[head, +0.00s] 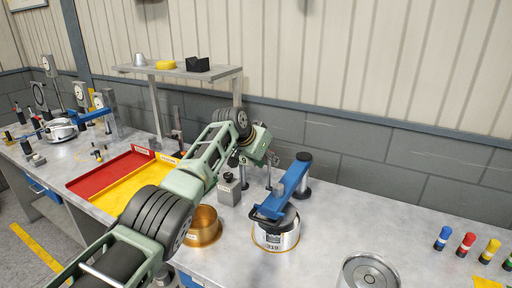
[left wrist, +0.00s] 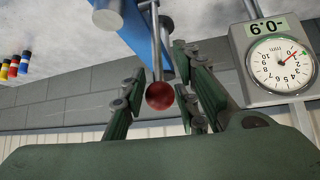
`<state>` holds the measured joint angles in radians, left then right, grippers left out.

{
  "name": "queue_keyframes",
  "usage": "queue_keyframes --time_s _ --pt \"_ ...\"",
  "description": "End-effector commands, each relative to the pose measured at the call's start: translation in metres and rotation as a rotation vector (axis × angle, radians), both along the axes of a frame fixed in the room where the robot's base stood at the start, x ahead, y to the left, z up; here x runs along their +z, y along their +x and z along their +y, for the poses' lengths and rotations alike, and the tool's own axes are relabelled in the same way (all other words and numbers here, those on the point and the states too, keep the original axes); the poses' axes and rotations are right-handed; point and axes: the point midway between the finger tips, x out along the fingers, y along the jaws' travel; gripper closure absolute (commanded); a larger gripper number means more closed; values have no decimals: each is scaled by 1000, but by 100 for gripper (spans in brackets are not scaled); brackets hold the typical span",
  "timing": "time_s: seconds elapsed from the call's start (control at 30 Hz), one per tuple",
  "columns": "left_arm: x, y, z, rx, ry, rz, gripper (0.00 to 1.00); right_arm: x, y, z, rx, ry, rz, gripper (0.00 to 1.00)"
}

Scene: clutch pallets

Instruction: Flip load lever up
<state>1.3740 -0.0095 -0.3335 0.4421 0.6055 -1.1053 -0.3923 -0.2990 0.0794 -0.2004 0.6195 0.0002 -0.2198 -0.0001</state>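The load lever shows in the left wrist view as a metal rod (left wrist: 155,45) ending in a red ball knob (left wrist: 159,95). My left gripper (left wrist: 160,88) is open, with one finger on each side of the knob and rod. Small gaps show between the fingers and the knob. In the head view my left gripper (head: 270,158) is at the back of the bench, behind the blue-armed fixture (head: 290,186), and the lever is mostly hidden there. A dial gauge (left wrist: 280,64) with a small display is beside the gripper. My right gripper is not in view.
A metal clutch part (head: 277,234) marked 319 sits under the blue arm. A copper bowl (head: 203,227), a red tray (head: 108,170) and a yellow tray (head: 122,194) are to the left. A round metal disc (head: 370,272) and several coloured pegs (head: 466,243) are to the right.

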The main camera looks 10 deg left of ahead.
Motion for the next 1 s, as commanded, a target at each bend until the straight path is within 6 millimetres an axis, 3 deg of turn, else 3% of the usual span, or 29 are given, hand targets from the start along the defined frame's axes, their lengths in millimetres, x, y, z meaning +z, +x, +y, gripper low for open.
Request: queue_keyframes --time_s 0.2,0.7,1.0 --pt "10 -12 7 2 5 -2 72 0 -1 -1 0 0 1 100" --pt "68 -55 32 3 5 -4 72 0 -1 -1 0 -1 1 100" --pt "77 -63 36 3 5 0 72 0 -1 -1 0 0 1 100"
